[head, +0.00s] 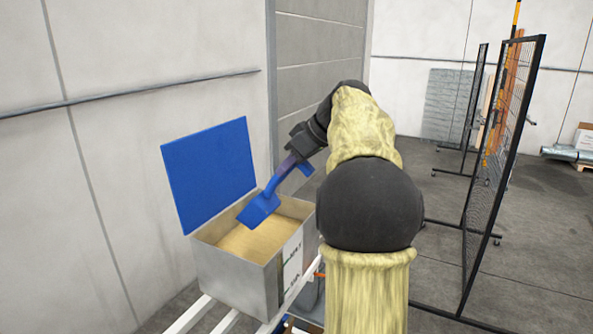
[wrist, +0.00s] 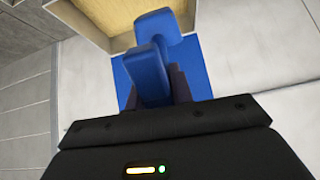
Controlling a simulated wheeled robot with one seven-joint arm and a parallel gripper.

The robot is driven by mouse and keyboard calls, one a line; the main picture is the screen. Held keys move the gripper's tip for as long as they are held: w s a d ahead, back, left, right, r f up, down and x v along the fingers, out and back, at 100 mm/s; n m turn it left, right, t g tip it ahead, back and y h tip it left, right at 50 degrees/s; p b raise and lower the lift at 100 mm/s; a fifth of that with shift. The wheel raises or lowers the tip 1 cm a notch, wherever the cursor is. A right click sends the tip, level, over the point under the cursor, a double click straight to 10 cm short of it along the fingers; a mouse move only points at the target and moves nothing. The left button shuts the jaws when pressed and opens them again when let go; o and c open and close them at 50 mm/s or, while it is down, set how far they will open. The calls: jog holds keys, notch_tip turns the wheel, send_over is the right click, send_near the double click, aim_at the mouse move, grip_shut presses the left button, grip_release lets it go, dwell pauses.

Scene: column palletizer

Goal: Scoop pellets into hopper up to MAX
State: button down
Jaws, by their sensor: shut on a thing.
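The hopper (head: 232,277) is a grey open-topped box, and its blue lid (head: 208,168) stands open behind it. Tan pellets (head: 243,242) lie inside, below the rim. A white label (head: 292,264) with dark marks is on its right side; the MAX line cannot be read clearly. My gripper (head: 296,158) is shut on the handle of a blue scoop (head: 262,208). The scoop slants down to the left, its bowl over the hopper opening. Whether the bowl holds pellets cannot be told. The wrist view also shows the scoop (wrist: 152,62) in front of the lid.
The hopper sits on pale rails (head: 190,316) close to a wall. A black mesh fence (head: 505,150) stands to the right. Grey floor is open between my arm and the fence. A partly hidden blue and orange item is low beside the hopper.

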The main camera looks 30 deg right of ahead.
jog(key=shift+w+a+r+g+h, duration=0.35)
jog(key=shift+w+g, duration=0.1)
jog(key=shift+w, duration=0.1)
jog(key=shift+w+a+r+g+h, duration=0.3)
jog(key=shift+w+r+g, duration=0.1)
jog(key=shift+w, duration=0.2)
jog(key=shift+w+a+r+g+h, duration=0.25)
jog(key=shift+w+a+r+g, duration=0.1)
jog(key=shift+w+g, duration=0.15)
dwell(0.9)
